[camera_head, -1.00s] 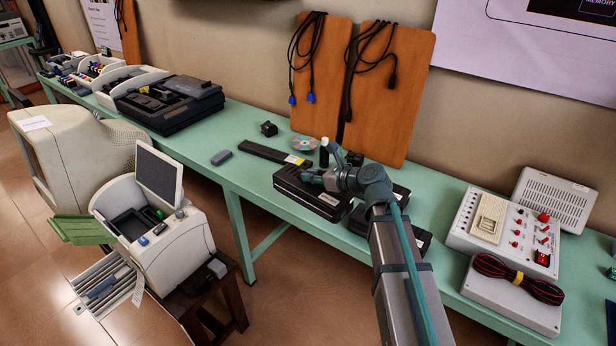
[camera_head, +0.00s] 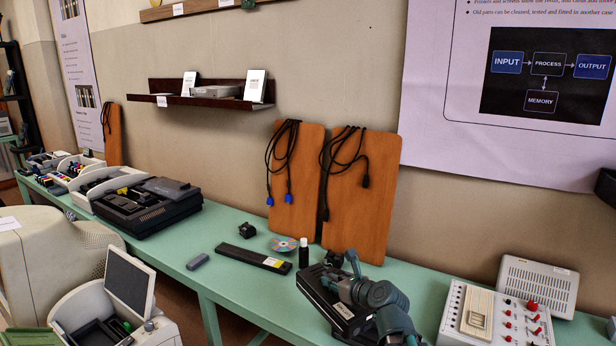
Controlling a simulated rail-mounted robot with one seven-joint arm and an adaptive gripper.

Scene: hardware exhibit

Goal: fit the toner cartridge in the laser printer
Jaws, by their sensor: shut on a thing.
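My gripper (camera_head: 334,284) is low over the bench at the right of centre. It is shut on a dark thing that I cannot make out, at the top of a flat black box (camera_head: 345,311). My arm hides part of this box. A long black bar with a yellow and white label (camera_head: 253,258), possibly the toner cartridge, lies on the bench left of my gripper and apart from it. A black machine with an open top (camera_head: 147,205) stands farther left. A beige machine with a raised dark panel (camera_head: 130,287) is at lower left. I cannot tell which is the laser printer.
A small black bottle (camera_head: 303,252) stands close to my gripper, with a disc (camera_head: 285,244) behind it. Cable boards (camera_head: 360,210) lean on the wall. A white control panel (camera_head: 495,318) stands at right. The green bench (camera_head: 225,285) has free room near its front left.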

